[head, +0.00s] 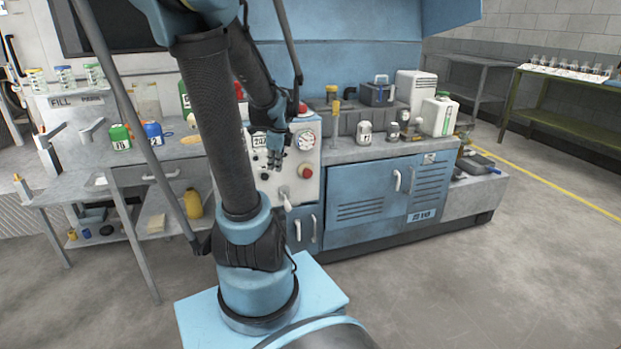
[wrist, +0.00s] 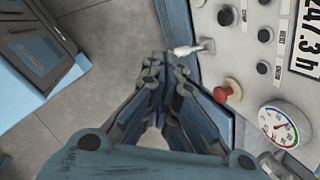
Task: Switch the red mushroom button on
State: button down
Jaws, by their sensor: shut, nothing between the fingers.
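A red mushroom-shaped button (head: 305,171) stands out from the front of the pale control panel (head: 303,188), below a round gauge. In the wrist view this button (wrist: 224,93) has a pale collar and lies right of the fingers. My gripper (head: 274,158) hangs in front of the panel, up and left of the button in the head view. Its fingers (wrist: 166,72) look shut and empty in the wrist view. They appear apart from the button; the exact gap cannot be told. Whether the button is on cannot be told.
A white lever (wrist: 190,48) sticks out near my fingertips. The gauge (head: 305,140) is above the mushroom button. A blue cabinet (head: 380,192) stands right; open floor (head: 440,280) lies in front.

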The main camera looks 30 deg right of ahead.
aim_at(311, 176)
jog(key=d+f+m, duration=0.2)
jog(key=d+m, duration=0.4)
jog(key=d, duration=0.2)
jog(key=d+f+m, duration=0.1)
jog(key=d+m, duration=0.5)
jog(key=d, duration=0.3)
jog(key=shift+s+d+f+t+h, duration=0.15)
jog(key=shift+f+t+h, duration=0.15)
jog(key=shift+f+h, duration=0.1)
jog(key=shift+w+d+f, duration=0.3)
jog(key=shift+w+f, duration=0.95)
jog(key=shift+f, duration=0.3)
jog(key=shift+w+d+f, duration=0.25)
jog(key=shift+w+f, duration=1)
jog(key=shift+f, duration=0.25)
jog(key=shift+w+d+f, duration=0.3)
jog(key=shift+w+f, duration=0.95)
jog(key=shift+f, duration=0.3)
